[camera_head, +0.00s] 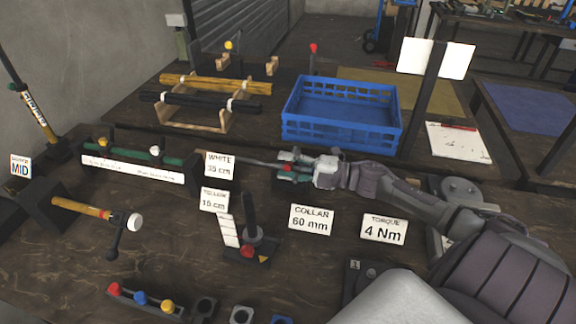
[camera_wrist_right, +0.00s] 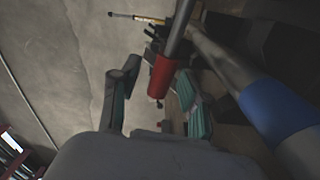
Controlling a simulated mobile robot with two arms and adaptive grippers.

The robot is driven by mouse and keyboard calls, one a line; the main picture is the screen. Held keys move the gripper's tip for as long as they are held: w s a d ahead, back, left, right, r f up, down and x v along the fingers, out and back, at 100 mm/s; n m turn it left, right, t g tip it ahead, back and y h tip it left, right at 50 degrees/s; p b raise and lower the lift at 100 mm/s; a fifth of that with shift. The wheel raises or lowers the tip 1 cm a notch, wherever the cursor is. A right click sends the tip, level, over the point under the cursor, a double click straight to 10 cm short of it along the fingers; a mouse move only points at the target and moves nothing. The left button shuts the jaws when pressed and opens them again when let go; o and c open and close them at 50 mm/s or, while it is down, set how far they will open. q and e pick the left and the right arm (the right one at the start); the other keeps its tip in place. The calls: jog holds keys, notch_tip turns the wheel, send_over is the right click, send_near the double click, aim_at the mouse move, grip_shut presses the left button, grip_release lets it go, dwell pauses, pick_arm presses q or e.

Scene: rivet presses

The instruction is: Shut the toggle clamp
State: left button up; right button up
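My right gripper (camera_head: 287,166) reaches in from the right over the middle of the bench. Its two teal-padded fingers are spread in the right wrist view (camera_wrist_right: 155,92). A red grip (camera_wrist_right: 163,76) on a grey bar, which looks like the toggle clamp's handle, shows between them. It is close to the right-hand finger and clear of the left-hand one; I cannot tell whether it touches. A small red part (camera_head: 288,168) shows between the fingers in the head view. The gripper hides the clamp's body, so its state is unclear. My left gripper is out of view.
A blue crate (camera_head: 340,112) stands behind the right gripper. A gauge with a black post (camera_head: 250,215) stands in front, beside the COLLAR sign (camera_head: 311,220) and TORQUE sign (camera_head: 384,229). A thin rod (camera_head: 250,161) runs left from the gripper. A blue-banded bar (camera_wrist_right: 275,105) crosses the wrist view.

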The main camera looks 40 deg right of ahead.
jog(key=shift+r, duration=0.1)
notch_tip(320, 180, up, 10)
jog(key=shift+f, duration=0.1)
dwell(0.3)
